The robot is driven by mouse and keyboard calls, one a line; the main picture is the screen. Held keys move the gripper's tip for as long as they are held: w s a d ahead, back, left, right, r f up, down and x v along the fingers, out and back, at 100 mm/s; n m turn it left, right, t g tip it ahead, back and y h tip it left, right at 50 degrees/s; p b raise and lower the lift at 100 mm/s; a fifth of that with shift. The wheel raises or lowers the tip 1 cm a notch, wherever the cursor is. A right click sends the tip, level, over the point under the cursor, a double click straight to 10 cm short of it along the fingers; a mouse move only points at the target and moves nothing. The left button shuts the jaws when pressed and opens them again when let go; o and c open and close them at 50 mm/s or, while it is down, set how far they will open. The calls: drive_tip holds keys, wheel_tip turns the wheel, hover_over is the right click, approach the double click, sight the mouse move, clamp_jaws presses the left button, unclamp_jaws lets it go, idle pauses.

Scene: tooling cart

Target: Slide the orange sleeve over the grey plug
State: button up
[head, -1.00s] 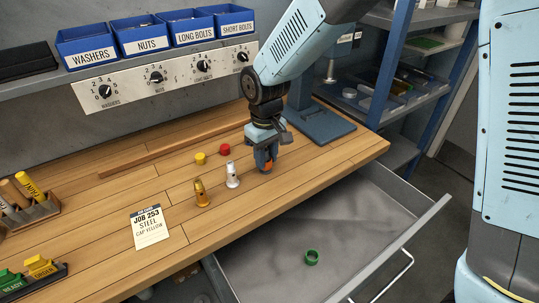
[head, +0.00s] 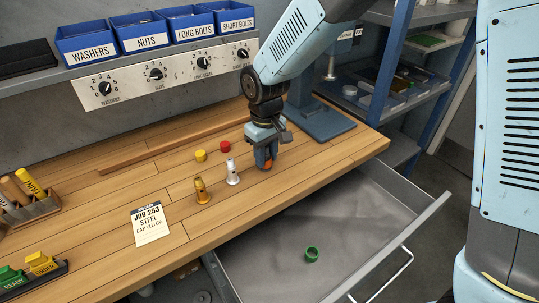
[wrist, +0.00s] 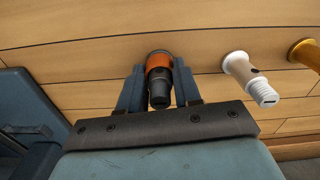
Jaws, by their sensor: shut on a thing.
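My gripper (head: 265,160) points down at the bench, right of the white plug (head: 232,172). In the wrist view its two fingers (wrist: 159,92) stand on either side of the orange sleeve (wrist: 159,62) and hold it. The sleeve is around the dark grey plug (wrist: 160,88), near the plug's bench end. The grey plug's dark tip sticks out of the sleeve toward the wrist camera. In the head view only a little of the orange sleeve (head: 268,163) shows between the fingers, and the grey plug is mostly hidden.
A brass plug (head: 202,191) stands left of the white one. Yellow (head: 200,155) and red (head: 225,146) caps lie behind them. A job card (head: 149,223) lies in front. The open drawer (head: 350,225) below holds a green ring (head: 312,253). Bins line the back shelf.

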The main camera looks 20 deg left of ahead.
drive_tip(key=o, duration=1.1)
drive_tip(key=shift+o, duration=0.3)
drive_tip(key=o, duration=0.4)
drive_tip(key=shift+r, duration=0.1)
wheel_tip(320, 180, up, 14)
drive_tip(key=shift+r, duration=0.15)
idle(1.8)
idle(0.5)
